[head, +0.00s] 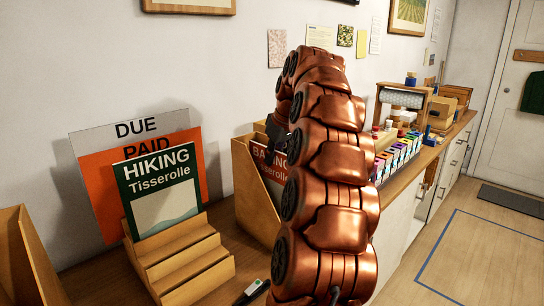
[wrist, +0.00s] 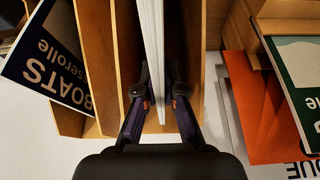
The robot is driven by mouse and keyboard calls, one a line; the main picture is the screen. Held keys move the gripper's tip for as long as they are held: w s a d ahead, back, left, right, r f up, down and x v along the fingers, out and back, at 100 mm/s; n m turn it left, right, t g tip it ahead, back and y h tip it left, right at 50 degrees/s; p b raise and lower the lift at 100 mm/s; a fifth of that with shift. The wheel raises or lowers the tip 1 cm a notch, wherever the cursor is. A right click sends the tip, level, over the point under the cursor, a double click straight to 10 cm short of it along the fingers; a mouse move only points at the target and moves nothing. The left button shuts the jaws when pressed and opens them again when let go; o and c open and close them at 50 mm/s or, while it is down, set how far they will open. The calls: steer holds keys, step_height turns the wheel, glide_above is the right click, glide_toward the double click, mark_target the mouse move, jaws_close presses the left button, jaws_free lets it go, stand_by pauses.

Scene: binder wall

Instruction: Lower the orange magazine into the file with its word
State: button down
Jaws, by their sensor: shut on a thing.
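In the head view a magazine with a dark orange-red cover (head: 273,168) reads "BA…" and "Tisserolle"; my arm hides the rest of its title. It stands inside or just behind the front of a wooden file (head: 250,188). In the wrist view my gripper (wrist: 159,90) is shut on the magazine, whose pale edge (wrist: 152,40) runs between the fingers. File walls (wrist: 193,55) rise on both sides of it. My arm mostly hides the gripper in the head view. Any word on the file, and how deep the magazine sits, cannot be seen.
A stepped wooden rack (head: 185,255) holds a green HIKING magazine (head: 160,190), with orange PAID (head: 100,190) and grey DUE (head: 135,128) sheets behind. A navy BOATS magazine (wrist: 45,65) leans at the left in the wrist view. Colourful boxes (head: 395,160) stand farther along the counter.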

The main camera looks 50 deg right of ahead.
steer(key=shift+f+b, duration=0.65)
steer(key=shift+f, duration=0.55)
steer(key=c, duration=1.2)
jaws_free()
steer(key=shift+v, duration=3.7)
